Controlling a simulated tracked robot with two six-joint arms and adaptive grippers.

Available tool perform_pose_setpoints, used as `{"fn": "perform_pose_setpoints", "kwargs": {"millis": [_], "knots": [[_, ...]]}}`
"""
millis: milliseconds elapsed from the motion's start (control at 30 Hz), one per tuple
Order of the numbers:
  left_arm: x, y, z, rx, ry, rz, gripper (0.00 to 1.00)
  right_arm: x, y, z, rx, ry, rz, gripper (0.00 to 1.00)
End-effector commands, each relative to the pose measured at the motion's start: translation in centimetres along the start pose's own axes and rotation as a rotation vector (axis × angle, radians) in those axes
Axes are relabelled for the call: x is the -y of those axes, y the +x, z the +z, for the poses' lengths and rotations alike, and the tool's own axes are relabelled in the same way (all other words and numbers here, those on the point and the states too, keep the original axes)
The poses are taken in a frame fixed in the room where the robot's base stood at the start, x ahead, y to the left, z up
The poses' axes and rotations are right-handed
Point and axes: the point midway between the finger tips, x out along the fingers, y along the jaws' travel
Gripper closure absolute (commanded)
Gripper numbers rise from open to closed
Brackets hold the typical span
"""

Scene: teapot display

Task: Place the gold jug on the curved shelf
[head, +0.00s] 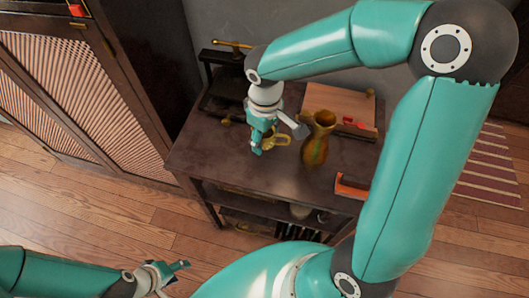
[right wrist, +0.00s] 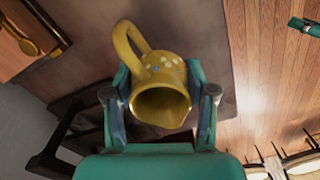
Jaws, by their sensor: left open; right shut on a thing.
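The gold jug (right wrist: 160,72), yellow-gold with small pale flowers and a looped handle, sits between the fingers of my right gripper (right wrist: 158,90) in the right wrist view. Its mouth faces that camera. In the head view the jug (head: 280,141) is partly hidden by my right gripper (head: 272,138), which is shut on it over the dark table. I cannot tell whether the jug touches the tabletop. My left gripper (head: 178,276) is open and empty at the lower left, over the floor. I cannot make out a curved shelf in either view.
A taller brown-gold vase (head: 317,142) stands on the dark table (head: 215,150), close right of my right gripper. Behind are a wooden board (head: 345,101) and a dark press-like device (head: 218,82). An orange-red tool (head: 349,188) lies at the front right. A cabinet (head: 75,85) stands left.

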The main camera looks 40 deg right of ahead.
Motion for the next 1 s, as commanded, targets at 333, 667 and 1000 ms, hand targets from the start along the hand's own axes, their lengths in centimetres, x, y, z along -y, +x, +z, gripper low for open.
{"fn": "perform_pose_setpoints", "kwargs": {"millis": [333,667,1000], "knots": [[0.2,0.4,0.0,0.000,0.000,0.000,0.52,0.0,3.7,0.0,0.001,0.001,0.000,0.81],[0.3,0.9,0.0,0.000,0.000,0.000,0.52,0.0,7.2,-0.1,-0.001,0.001,0.000,0.81],[0.4,1.2,0.0,0.000,0.000,0.000,0.52,0.0,7.5,-0.1,-0.002,0.000,0.000,0.43]]}}
